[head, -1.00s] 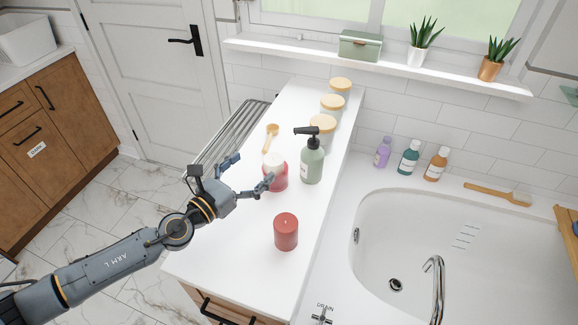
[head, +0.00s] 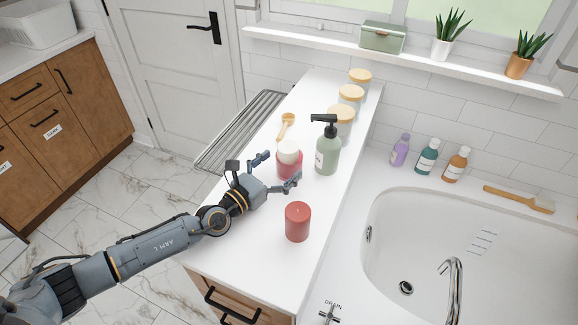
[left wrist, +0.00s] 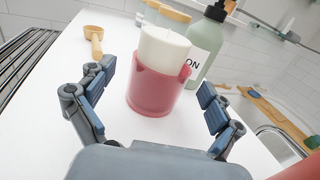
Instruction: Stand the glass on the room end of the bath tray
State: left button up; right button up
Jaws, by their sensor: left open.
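A translucent red glass (head: 289,168) with a white cylinder inside it stands upright on the white counter, beside the green pump bottle (head: 327,153). It also shows in the left wrist view (left wrist: 155,92), in front of my palm. My left gripper (head: 277,170) is open, with its fingers to either side of the glass's near part; I see gaps on both sides in the left wrist view (left wrist: 156,80). The bath tray is not clearly in view; a bit of wood (left wrist: 312,138) at the right edge may be part of it. My right gripper is out of view.
A solid red candle (head: 298,222) stands near the gripper's right finger. Several wooden-lidded jars (head: 350,98) line the counter behind the pump bottle, and a wooden scoop (head: 286,126) lies left of them. The bathtub (head: 440,235) is to the right.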

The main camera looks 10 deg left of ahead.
pick_arm(q)
jog(key=x, duration=0.3)
jog(key=c, duration=1.3)
jog(key=shift+c, duration=0.2)
jog(key=shift+a+r, duration=0.1)
jog(key=shift+r, duration=0.1)
